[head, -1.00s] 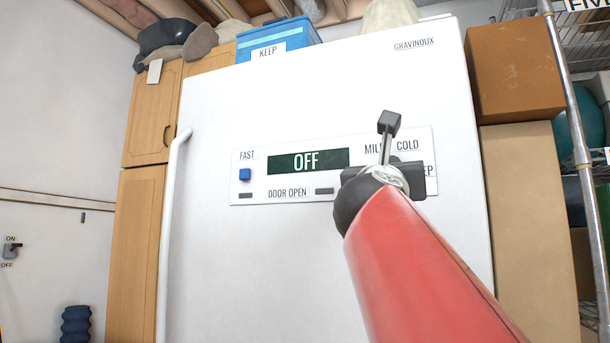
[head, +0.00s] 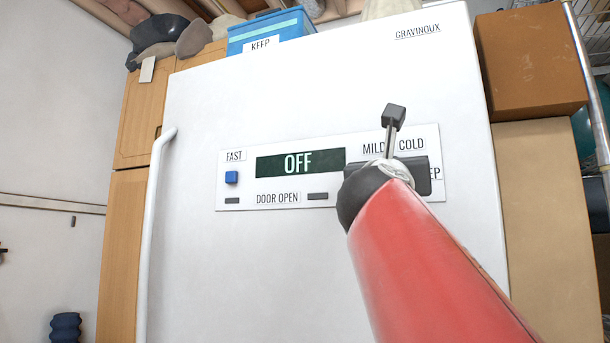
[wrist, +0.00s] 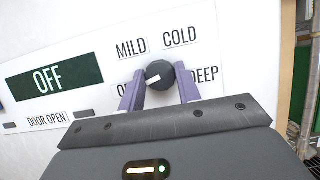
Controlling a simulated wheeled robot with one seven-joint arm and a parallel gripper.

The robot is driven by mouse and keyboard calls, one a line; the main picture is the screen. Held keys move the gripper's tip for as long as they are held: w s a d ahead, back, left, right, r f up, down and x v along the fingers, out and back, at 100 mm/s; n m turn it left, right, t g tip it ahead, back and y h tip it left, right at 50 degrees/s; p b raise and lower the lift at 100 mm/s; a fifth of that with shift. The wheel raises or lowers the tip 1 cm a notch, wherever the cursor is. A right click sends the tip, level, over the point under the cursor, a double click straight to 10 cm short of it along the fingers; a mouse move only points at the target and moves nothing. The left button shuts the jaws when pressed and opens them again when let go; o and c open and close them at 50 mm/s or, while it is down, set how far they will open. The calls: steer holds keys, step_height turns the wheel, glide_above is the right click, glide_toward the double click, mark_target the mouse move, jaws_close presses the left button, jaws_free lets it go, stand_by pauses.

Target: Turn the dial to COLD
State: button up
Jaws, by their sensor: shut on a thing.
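The dial (wrist: 159,75) is a round dark knob with a white mark, on the white freezer's control panel (head: 235,192). Its mark points to the lower left, toward a label partly covered by a finger. COLD (wrist: 180,37) is printed above right, MILD above left, DEEP to the right. The display (head: 300,163) reads OFF. My gripper (wrist: 160,87) has its two purple fingers on either side of the dial and is shut on it. In the head view my arm and gripper (head: 388,178) hide the dial.
A blue FAST button (head: 231,177) sits at the panel's left. The freezer's long white handle (head: 153,230) runs down its left edge. Cardboard boxes (head: 545,190) stand at the right, and a blue KEEP box (head: 272,32) sits on top at the left.

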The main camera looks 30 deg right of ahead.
steer(key=shift+c, duration=0.7)
steer(key=shift+m, duration=0.6)
steer(key=shift+w+a+r+m+g+y+p, duration=0.15)
steer(key=shift+m+g+y+p, duration=0.85)
steer(key=shift+m, duration=3.85)
steer(key=shift+s+d+r+m+g+y+p, duration=0.2)
steer(key=shift+m+g+p, duration=1.55)
steer(key=shift+m, duration=3.15)
steer(key=shift+w+a+r+m+g+y+p, duration=0.15)
steer(key=shift+m+g+y+p, duration=0.9)
steer(key=shift+m, duration=3.8)
steer(key=shift+h+p, duration=0.25)
steer(key=shift+p, duration=0.05)
